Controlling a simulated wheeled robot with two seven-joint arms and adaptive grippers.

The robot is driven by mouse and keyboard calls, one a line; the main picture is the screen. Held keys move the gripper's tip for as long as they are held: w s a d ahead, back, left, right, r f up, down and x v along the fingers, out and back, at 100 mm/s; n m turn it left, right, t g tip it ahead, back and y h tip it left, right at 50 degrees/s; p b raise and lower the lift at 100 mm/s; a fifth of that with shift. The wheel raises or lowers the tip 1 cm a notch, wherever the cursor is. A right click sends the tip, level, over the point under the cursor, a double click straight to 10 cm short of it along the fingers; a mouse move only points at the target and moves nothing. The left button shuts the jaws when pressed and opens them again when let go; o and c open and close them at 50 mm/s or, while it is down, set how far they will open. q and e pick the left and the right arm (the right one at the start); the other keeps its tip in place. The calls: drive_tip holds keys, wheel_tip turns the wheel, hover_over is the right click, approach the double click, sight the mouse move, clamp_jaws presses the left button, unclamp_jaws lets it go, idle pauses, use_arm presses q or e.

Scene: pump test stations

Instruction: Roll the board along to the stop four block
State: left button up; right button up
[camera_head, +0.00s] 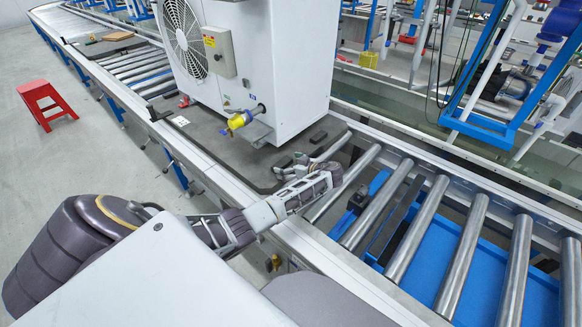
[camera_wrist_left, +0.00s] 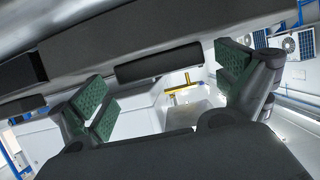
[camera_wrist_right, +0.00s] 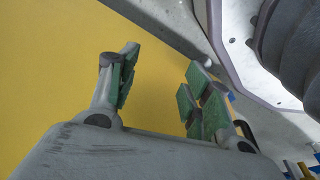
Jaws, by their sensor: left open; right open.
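The dark grey board (camera_head: 211,128) lies on the roller conveyor under a white fan unit (camera_head: 290,60). My left gripper (camera_head: 298,163) is at the board's near right end, beside the unit's base. Its green-padded fingers (camera_wrist_left: 168,88) are apart with nothing between them; I cannot tell whether it touches the board. My right gripper (camera_wrist_right: 160,78) is open and empty before a plain yellow surface (camera_wrist_right: 60,70), outside the head view. I cannot identify the stop four block.
Bare steel rollers (camera_head: 418,230) run right of the board, above a blue surface (camera_head: 455,290). A yellow-handled valve (camera_head: 240,120) sticks out from the unit. A red stool (camera_head: 46,104) stands on the floor. A blue frame (camera_head: 490,125) stands beyond.

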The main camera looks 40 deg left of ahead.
use_arm(q)
drive_tip(key=c, duration=1.1)
drive_tip(key=shift+s+r, duration=0.1)
drive_tip(key=shift+r, duration=0.1)
drive_tip(key=c, duration=0.7)
drive_tip(key=shift+a+f, duration=0.1)
drive_tip(key=shift+a, duration=0.05)
clamp_jaws()
drive_tip(key=shift+f, duration=0.2)
